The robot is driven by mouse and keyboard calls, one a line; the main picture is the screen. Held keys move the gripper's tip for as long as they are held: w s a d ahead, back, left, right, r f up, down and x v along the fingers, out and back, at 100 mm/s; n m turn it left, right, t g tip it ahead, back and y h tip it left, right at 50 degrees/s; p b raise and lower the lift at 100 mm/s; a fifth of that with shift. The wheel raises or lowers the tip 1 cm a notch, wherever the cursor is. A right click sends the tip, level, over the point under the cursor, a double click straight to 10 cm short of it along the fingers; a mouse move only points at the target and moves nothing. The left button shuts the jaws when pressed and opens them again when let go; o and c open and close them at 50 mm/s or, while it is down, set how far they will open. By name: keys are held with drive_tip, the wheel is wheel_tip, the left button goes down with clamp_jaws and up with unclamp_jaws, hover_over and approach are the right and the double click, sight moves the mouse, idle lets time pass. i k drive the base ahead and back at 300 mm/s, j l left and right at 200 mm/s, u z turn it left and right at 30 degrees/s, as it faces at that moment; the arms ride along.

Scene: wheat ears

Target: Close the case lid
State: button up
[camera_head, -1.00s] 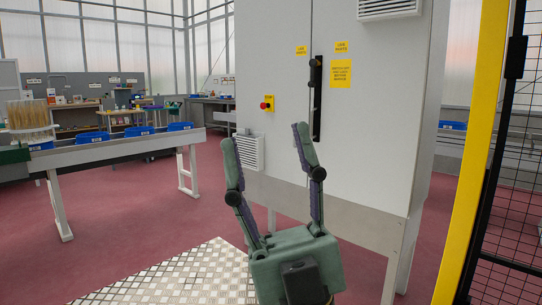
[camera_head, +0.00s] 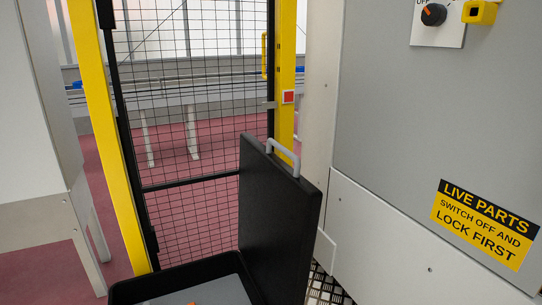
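A black case (camera_head: 128,291) stands at the bottom of the head view, cut off by the lower edge. Its black lid (camera_head: 277,215) stands open and nearly upright at the right side of the case. A grey handle (camera_head: 284,152) sits on the top edge of the lid. Part of a grey interior and a small orange thing (camera_head: 193,304) show inside the case. My gripper is not in the view.
A grey cabinet (camera_head: 440,110) with a rotary switch (camera_head: 433,14) and a yellow warning label (camera_head: 485,222) stands close on the right. A black mesh gate (camera_head: 195,110) with yellow posts stands behind the case. A pale cabinet (camera_head: 30,150) is at the left. Checkered metal flooring (camera_head: 322,287) shows beside the lid.

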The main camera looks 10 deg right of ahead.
sight(279, 209)
drive_tip(key=k+l+z, duration=0.1)
drive_tip(key=l+z, duration=1)
drive_tip(key=i+j, duration=0.1)
drive_tip(key=j, duration=0.25)
drive_tip(key=i+j, duration=0.15)
drive_tip(key=j, duration=0.15)
